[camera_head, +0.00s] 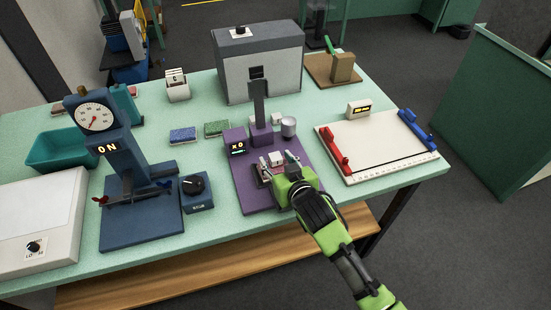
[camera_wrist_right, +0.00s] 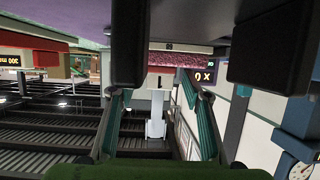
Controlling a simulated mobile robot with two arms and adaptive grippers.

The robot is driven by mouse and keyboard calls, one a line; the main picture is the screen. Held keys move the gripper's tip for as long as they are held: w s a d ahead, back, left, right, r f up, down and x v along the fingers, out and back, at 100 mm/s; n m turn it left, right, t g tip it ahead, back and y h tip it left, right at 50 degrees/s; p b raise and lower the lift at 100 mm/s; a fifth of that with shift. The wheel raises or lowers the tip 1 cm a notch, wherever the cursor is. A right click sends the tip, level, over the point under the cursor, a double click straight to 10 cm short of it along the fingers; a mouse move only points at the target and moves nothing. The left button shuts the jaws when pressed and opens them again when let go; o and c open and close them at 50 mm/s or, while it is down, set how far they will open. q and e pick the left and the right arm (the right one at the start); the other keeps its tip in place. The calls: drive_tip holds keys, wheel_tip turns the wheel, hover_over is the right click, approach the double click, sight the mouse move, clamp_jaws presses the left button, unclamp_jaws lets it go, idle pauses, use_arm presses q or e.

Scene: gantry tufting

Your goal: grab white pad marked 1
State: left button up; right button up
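I cannot make out a white pad with a readable 1. A small pink-and-white block (camera_head: 277,159) sits on the purple press (camera_head: 250,194), close by my right gripper's fingers. My right gripper (camera_head: 278,161) is over the front of this press. In the wrist view its teal fingers (camera_wrist_right: 155,92) are spread apart, with a pinkish textured surface (camera_wrist_right: 176,54) beyond them. I see no clear contact. A white rack (camera_head: 177,90) with upright white cards stands at the back left; its mark looks like a C. My left gripper is not in view.
A blue dial-gauge stand (camera_head: 142,215) and a dark knob box (camera_head: 196,194) stand left of the press. Blue (camera_head: 183,135) and green (camera_head: 217,128) pads lie behind it. A white board with red and blue clamps (camera_head: 375,146) is at right. A grey box (camera_head: 258,65) stands behind.

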drive_tip(key=c, duration=0.9)
drive_tip(key=shift+r, duration=0.1)
